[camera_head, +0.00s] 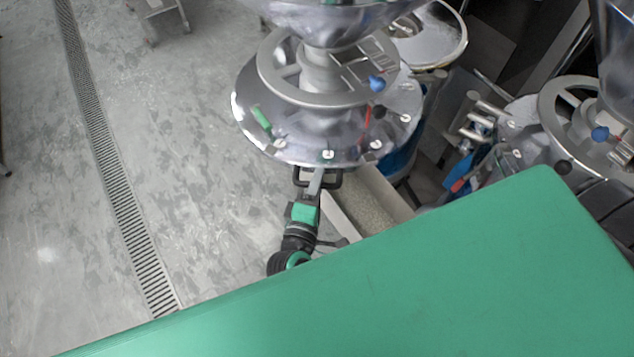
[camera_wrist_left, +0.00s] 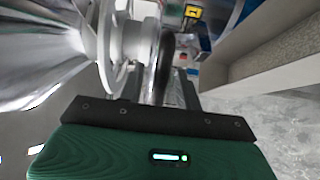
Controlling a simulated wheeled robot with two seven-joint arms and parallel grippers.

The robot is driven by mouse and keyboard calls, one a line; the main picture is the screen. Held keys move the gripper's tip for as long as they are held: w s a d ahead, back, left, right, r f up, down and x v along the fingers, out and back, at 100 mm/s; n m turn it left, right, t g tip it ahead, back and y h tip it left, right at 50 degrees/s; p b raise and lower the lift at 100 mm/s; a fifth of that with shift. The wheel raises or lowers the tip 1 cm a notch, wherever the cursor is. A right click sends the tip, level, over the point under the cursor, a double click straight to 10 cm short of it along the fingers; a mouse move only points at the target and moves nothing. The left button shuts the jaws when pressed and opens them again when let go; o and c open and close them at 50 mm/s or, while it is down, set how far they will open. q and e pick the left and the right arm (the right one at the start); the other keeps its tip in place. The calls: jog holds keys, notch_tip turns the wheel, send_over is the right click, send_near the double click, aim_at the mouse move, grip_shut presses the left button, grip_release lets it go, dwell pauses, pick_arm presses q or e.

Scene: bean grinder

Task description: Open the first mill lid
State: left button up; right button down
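The first mill (camera_head: 327,110) stands at the top centre of the head view, with a round shiny metal lid, a grey handwheel and a metal hopper above. A dark square-cornered handle (camera_head: 333,179) sticks out at the lid's front rim. My left gripper (camera_head: 315,182) is at this handle, just below the rim. The left wrist view shows the dark curved handle (camera_wrist_left: 167,55) close in front of the gripper. Whether the fingers are closed on it is not clear. The lid looks level and down. My right gripper is not in view.
A trough-like chute (camera_head: 372,205) lies just right of my left gripper. A second mill (camera_head: 590,120) stands at the right. A round metal container (camera_head: 435,40) stands behind the first mill.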

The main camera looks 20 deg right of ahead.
pick_arm(q)
jog(key=shift+s+a, duration=0.15)
jog(key=b+v, duration=0.4)
jog(key=v, duration=0.9)
jog(key=shift+s+a, duration=0.15)
jog(key=shift+s, duration=0.05)
jog(key=shift+c, duration=0.4)
